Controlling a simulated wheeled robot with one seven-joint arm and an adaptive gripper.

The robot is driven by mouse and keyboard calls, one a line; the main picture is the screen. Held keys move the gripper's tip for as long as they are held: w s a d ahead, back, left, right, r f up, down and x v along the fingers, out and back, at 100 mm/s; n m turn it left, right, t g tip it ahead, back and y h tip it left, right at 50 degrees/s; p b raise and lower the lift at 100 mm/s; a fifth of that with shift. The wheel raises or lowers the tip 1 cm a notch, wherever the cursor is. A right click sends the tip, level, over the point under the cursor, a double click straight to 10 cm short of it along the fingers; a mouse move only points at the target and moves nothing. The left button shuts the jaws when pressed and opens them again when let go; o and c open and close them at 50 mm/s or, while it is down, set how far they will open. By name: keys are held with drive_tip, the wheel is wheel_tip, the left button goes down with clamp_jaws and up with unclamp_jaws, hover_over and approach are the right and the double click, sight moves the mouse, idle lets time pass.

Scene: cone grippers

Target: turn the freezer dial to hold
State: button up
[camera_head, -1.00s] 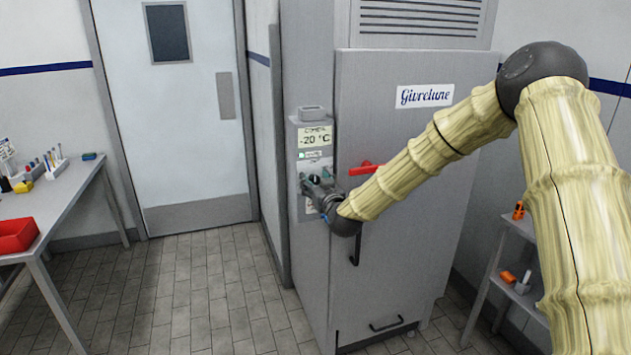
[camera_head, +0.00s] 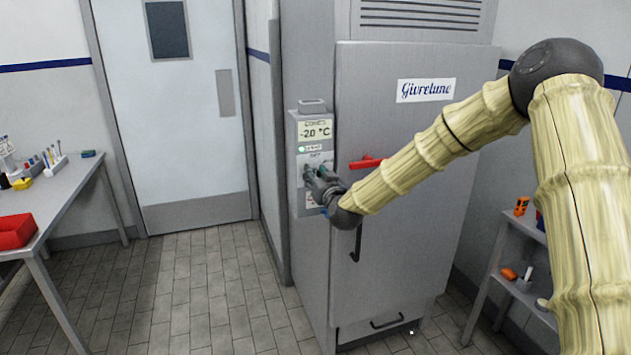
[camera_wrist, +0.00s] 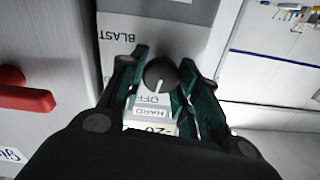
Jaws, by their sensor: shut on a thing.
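The freezer dial (camera_wrist: 160,74) is a round dark knob on the light control panel (camera_head: 314,215) of the grey freezer. In the wrist view its pale pointer mark faces the OFF label (camera_wrist: 154,98). The word BLAST shows to one side, and HARD lies beyond OFF. I cannot see a HOLD label. My gripper (camera_wrist: 160,76) has its two green fingers on either side of the dial and is shut on it. In the head view my gripper (camera_head: 308,172) is against the panel and hides most of the dial.
A display (camera_head: 315,130) reading -20 °C is above the dial. A red handle (camera_head: 366,162) juts from the freezer door just right of my wrist. A table with a red bin (camera_head: 16,232) stands at left, and a small shelf at right. The floor between is clear.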

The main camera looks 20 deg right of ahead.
drive_tip(key=shift+d+f+m+b, duration=0.1)
drive_tip(key=shift+m+b, duration=2.35)
drive_tip(key=shift+m, duration=0.05)
drive_tip(key=shift+d+f+m+b, duration=0.1)
drive_tip(key=shift+m+b, duration=2.3)
drive_tip(key=shift+m, duration=0.1)
drive_tip(key=shift+r, duration=0.1)
drive_tip(key=o, duration=1)
drive_tip(key=s, duration=1.2)
drive_tip(key=shift+d, duration=0.2)
